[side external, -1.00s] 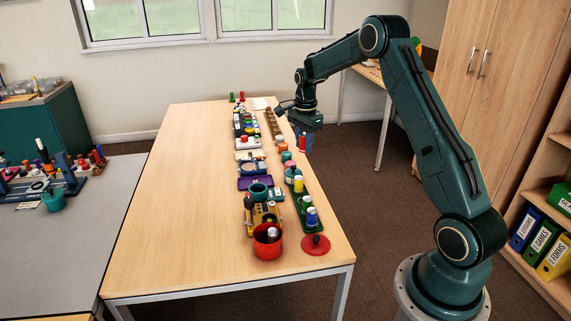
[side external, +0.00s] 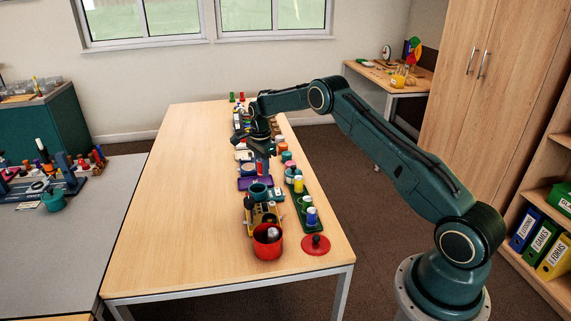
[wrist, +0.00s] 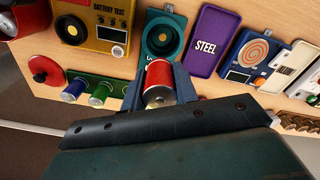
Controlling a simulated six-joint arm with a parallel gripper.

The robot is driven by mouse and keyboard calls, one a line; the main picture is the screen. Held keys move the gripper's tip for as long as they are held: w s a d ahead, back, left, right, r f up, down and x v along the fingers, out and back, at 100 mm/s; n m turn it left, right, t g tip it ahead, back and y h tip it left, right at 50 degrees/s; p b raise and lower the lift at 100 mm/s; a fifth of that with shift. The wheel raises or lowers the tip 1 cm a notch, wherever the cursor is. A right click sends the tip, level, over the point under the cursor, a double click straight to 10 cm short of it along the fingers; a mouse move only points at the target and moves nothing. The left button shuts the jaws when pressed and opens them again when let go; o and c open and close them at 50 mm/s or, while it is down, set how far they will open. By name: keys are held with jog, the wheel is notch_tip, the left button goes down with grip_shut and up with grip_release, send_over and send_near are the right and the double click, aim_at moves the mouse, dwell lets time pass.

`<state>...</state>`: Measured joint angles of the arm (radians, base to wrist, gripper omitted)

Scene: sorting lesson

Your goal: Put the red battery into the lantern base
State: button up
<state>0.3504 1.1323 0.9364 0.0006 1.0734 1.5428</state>
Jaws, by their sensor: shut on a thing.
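My gripper (wrist: 158,85) is shut on the red battery (wrist: 159,75), which has a silver end facing the wrist camera. In the side view my gripper (side external: 263,160) hangs over the row of items, and the battery (side external: 259,168) shows small as a red spot by the fingers. A teal unit with a dark round opening, which looks like the lantern base (wrist: 178,20), lies just beyond the battery in the wrist view. In the side view its teal cup (side external: 258,191) stands nearer the camera than my gripper. The battery is apart from it and partly covers its label.
A yellow battery tester (wrist: 75,12) and a purple STEEL tray (wrist: 207,62) flank the teal unit. A green rack (side external: 305,205) holds several batteries. A red pot (side external: 267,241) and a red lid (side external: 315,245) stand at the near end. The table's left half (side external: 180,200) is clear.

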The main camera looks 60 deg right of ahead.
aim_at(258, 185)
jog(key=shift+w+a+f, duration=0.6)
jog(key=shift+w+f, duration=0.1)
jog(key=shift+f, duration=0.15)
jog(key=shift+f, duration=0.25)
jog(key=shift+f, duration=2)
jog(key=shift+s+f, duration=0.15)
jog(key=shift+f, duration=0.65)
jog(key=shift+s+a, duration=0.1)
jog(key=shift+r, duration=0.75)
jog(key=shift+w+r, duration=0.1)
jog(key=shift+w, duration=0.1)
dwell(0.3)
jog(key=shift+s+f, duration=0.1)
jog(key=shift+f, duration=0.65)
jog(key=shift+r, duration=0.75)
dwell(0.5)
